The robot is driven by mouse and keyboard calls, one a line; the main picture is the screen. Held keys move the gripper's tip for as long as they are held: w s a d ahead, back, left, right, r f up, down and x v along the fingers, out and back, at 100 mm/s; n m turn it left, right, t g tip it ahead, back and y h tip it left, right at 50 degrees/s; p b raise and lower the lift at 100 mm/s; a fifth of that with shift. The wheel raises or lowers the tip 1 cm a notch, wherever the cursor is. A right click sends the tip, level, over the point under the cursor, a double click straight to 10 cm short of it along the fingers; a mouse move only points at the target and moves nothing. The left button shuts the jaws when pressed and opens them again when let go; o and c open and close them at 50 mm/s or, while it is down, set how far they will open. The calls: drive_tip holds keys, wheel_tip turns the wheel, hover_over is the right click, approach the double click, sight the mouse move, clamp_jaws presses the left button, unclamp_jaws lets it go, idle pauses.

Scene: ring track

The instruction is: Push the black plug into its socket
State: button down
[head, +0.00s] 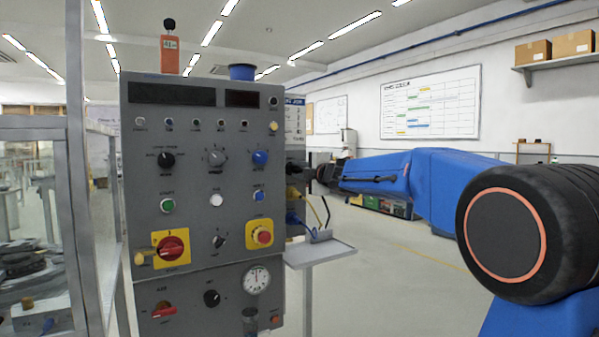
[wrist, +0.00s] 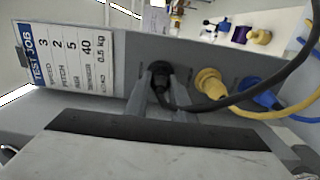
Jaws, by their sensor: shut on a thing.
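The black plug (wrist: 160,74) is between the two fingers of my gripper (wrist: 160,92) in the wrist view, at the grey side face of the control cabinet (wrist: 120,103). The gripper is shut on it. A black cable (wrist: 215,103) runs from the plug to the right. The plug's front end and its socket are hidden, so I cannot tell how deep it sits. In the head view my arm reaches in from the right, and its end is beside the cabinet's right side.
A yellow plug (wrist: 209,82) and a blue plug (wrist: 250,88) with cables sit right of the black one. A test job card (wrist: 70,58) is on the left. In the head view a small grey shelf (head: 320,252) stands below the cables. The floor at right is open.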

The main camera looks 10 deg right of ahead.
drive_tip(key=c, duration=1.4)
unclamp_jaws()
drive_tip(key=shift+c, duration=0.2)
drive_tip(key=v, duration=1.7)
drive_tip(key=shift+s+d, duration=0.1)
drive_tip(key=shift+s, duration=0.05)
